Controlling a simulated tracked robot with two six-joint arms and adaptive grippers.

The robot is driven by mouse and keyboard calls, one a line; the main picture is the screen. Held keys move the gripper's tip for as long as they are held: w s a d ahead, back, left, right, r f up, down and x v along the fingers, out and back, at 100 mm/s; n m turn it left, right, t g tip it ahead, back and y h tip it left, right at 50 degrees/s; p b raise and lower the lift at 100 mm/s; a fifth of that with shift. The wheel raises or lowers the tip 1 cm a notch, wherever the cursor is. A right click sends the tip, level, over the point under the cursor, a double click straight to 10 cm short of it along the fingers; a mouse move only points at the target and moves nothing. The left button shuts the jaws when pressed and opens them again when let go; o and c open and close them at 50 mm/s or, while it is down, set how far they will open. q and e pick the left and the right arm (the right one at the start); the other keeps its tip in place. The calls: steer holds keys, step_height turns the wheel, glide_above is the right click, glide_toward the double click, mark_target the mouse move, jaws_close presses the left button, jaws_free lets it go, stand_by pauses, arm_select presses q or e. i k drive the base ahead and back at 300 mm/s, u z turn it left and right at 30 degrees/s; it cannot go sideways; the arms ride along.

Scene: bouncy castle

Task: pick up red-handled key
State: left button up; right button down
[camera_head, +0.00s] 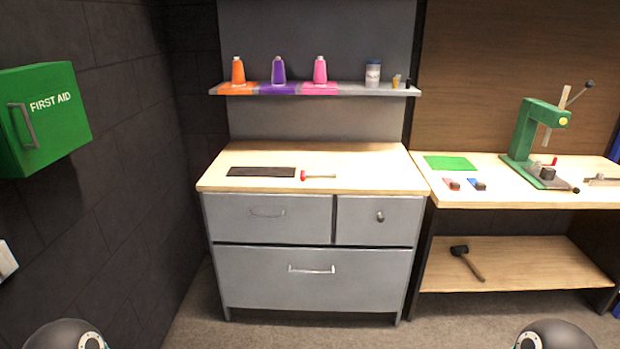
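A small tool with a red handle and a thin pale shaft (319,176) lies on the wooden top of the grey drawer cabinet (345,157). Its red end points left, close to a black mat (261,171). It is too small to tell whether it is a key. Another small red item (550,162) sits at the green press on the right bench, and its shape is unclear. Neither of my grippers is in view; only rounded parts of my own arms show at the bottom edge.
A shelf (345,89) with three coloured spools hangs above the cabinet. The green press (525,130) stands on the right bench, with a mallet (467,262) on its lower shelf. A green first aid box (45,115) juts from the left wall. Floor before the cabinet is clear.

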mark_target(332, 174)
steer(key=u, duration=0.1)
steer(key=k, duration=0.9)
steer(key=z, duration=0.15)
steer(key=i, duration=0.9)
steer(key=u, duration=0.05)
steer(key=k, duration=0.6)
steer(key=z, duration=0.25)
steer(key=i, duration=2.25)
steer(key=u, duration=0.85)
